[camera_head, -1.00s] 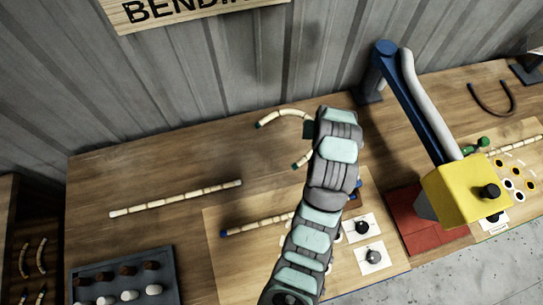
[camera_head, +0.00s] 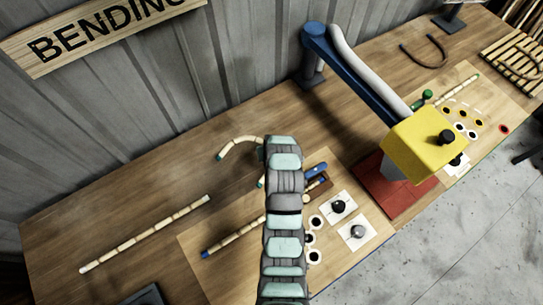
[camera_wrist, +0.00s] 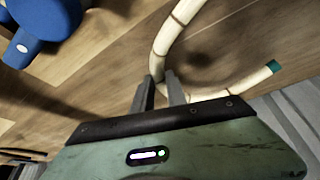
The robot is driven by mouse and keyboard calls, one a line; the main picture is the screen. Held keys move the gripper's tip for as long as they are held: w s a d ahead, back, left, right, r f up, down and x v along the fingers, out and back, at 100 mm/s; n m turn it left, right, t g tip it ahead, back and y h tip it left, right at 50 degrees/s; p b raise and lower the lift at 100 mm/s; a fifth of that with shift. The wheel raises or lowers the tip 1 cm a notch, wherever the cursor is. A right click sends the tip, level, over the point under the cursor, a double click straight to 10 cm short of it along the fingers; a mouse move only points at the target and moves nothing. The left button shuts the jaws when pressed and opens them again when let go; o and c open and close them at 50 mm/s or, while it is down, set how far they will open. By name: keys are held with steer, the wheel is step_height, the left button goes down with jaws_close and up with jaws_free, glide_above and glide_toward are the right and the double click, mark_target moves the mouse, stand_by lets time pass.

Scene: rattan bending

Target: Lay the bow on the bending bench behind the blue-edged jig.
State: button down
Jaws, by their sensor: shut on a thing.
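The bow (camera_head: 238,142) is a pale, curved rattan piece with dark bands and teal tips. It is behind the blue-edged jig (camera_head: 205,280), a light board on the bending bench (camera_head: 130,205). My gripper (camera_wrist: 158,82) is shut on the bow (camera_wrist: 225,88) near its bend. A shadow shows beside the bow in the wrist view; I cannot tell whether it touches the bench. In the head view my arm hides the gripper and part of the bow. A straight, blue-tipped rattan rod (camera_head: 235,238) lies across the jig.
A loose rattan rod (camera_head: 145,235) lies left of the jig. A blue-armed machine with a yellow head (camera_head: 425,150) stands to the right over a red plate (camera_head: 385,195). Black knobs on white cards (camera_head: 357,234) sit at the jig's right. Bench behind the loose rod is clear.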

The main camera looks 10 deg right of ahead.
steer(key=shift+f, duration=1.7)
steer(key=shift+f, duration=0.1)
steer(key=c, duration=1.3)
jaws_free()
steer(key=shift+c, duration=0.2)
